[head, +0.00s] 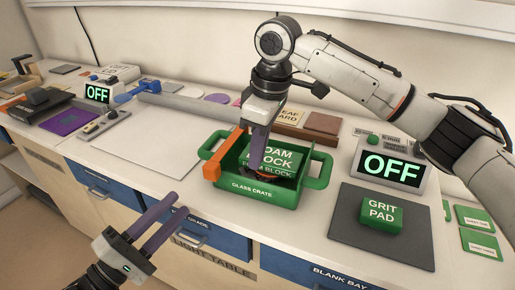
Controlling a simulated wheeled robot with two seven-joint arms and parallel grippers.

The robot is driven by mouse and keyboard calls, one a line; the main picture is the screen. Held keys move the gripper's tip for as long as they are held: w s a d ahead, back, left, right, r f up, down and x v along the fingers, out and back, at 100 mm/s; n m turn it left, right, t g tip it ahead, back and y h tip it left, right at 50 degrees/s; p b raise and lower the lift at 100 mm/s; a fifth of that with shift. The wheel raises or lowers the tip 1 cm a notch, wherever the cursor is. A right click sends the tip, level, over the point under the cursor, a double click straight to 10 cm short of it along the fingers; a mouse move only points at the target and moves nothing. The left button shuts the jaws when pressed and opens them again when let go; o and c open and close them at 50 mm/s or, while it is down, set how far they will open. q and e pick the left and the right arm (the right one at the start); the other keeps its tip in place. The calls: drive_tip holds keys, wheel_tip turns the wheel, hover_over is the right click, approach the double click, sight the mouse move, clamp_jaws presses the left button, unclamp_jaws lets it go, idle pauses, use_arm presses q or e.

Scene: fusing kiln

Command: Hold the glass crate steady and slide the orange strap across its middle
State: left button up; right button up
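The green glass crate (243,193) stands on the white counter, with a loop handle at each end. A green foam block (282,157) sits inside it. The orange strap (229,152) lies across the crate's left end, over its rim. My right gripper (258,148) points down over the crate, just right of the strap, its purple fingers overlapping the crate's interior. Its fingertips are hidden, so its opening and any contact are unclear. Some orange shows low in the crate near them. My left gripper (168,212) is open and empty, in front of the counter's drawers, away from the crate.
Right of the crate are a dark mat (350,237) with a green grit pad (381,213) and an OFF display (389,166). A white panel (101,140) lies left. Boards (322,126) lie behind. Blue drawers (208,235) front the counter.

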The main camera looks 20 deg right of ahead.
sight(252, 181)
drive_tip(key=f, duration=0.6)
drive_tip(key=a+f, duration=0.1)
drive_tip(key=f, duration=0.1)
drive_tip(key=shift+w+f, duration=0.4)
drive_tip(key=shift+c, duration=0.3)
clamp_jaws()
drive_tip(key=shift+o, duration=1.4)
unclamp_jaws()
clamp_jaws()
use_arm(q)
drive_tip(key=shift+c, duration=0.4)
